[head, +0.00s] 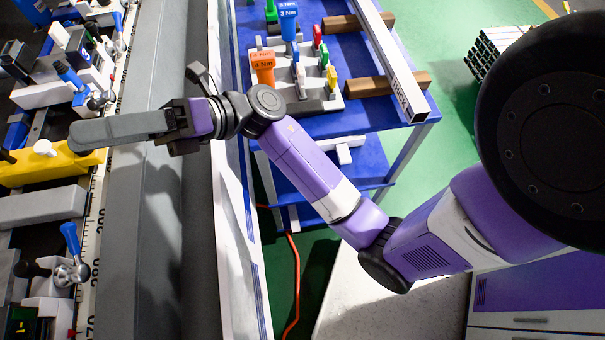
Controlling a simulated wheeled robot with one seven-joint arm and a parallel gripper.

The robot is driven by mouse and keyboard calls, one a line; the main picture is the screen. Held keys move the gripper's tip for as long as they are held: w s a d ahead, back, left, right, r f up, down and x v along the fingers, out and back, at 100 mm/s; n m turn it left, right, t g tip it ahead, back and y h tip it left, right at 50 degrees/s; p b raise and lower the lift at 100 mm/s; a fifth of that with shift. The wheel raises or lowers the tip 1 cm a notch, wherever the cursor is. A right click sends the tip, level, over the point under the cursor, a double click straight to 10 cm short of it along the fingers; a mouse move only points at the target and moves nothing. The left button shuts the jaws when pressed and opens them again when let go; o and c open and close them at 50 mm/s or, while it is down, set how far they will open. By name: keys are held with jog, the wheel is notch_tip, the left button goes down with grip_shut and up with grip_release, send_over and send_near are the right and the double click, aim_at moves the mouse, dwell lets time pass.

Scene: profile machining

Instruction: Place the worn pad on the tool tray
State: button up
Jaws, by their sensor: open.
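My gripper (82,133) reaches left over the machine bed. Its long grey fingers lie nearly in line with my view, so the gap between them is hard to see. It is open, and no held object shows. The fingertips are over or beside the right end of a yellow block (62,169) with a white knob (44,148); I cannot tell whether they touch. I cannot pick out the worn pad with certainty. A grey tool tray (318,107) with coloured-handled tools stands on the blue table, right of my gripper.
Clamps with blue levers (71,240) line the machine bed at left. A grey rail (165,245) and a white panel edge (236,240) run between the bed and the blue table (372,152). A long profile (395,60) and brown blocks (385,84) lie on that table.

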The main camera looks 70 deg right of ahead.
jog(key=s+d+f+n+h, duration=0.1)
jog(key=s+f+n+h, duration=0.5)
jog(key=s+n, duration=0.3)
jog(key=s+d+f+n+t+h, duration=0.1)
jog(key=s+f+n+h, duration=0.5)
jog(key=n, duration=0.8)
jog(key=s+d+f+n+h, duration=0.3)
jog(key=s+f+n+h, duration=0.3)
jog(key=s+n, duration=0.5)
jog(key=shift+s+d+f+n+t+h, duration=0.3)
jog(key=shift+s+t+h, duration=0.15)
jog(key=shift+h, duration=0.65)
